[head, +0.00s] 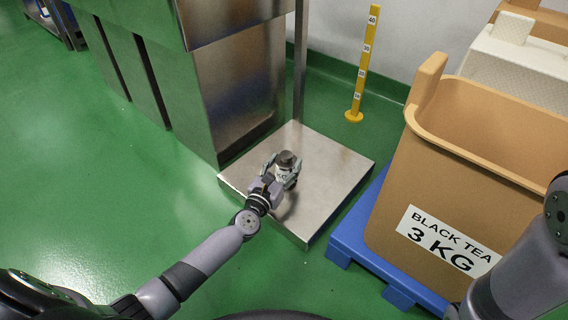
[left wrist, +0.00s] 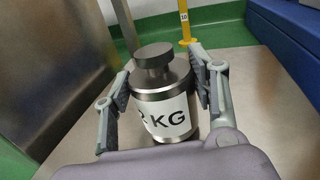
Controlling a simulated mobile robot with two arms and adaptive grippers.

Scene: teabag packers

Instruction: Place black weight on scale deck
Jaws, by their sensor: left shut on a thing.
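The weight (head: 287,162) is a dark metal cylinder with a knob on top and a white label reading KG. It also shows upright in the left wrist view (left wrist: 161,92). My left gripper (head: 278,174) is shut on it, one finger on each side. The scale deck (head: 338,165) is a flat square steel plate on the floor; its bare surface also shows in the left wrist view (left wrist: 262,80). The weight is over the deck; its base is hidden, so I cannot tell whether it touches. My right gripper is out of view.
A steel cabinet (head: 238,95) stands along the deck's far left side. A tan bin (head: 400,190) labelled BLACK TEA 3 KG stands on a blue pallet (head: 352,240) to the right. A yellow marked post (head: 364,65) stands behind. Green floor lies open at left.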

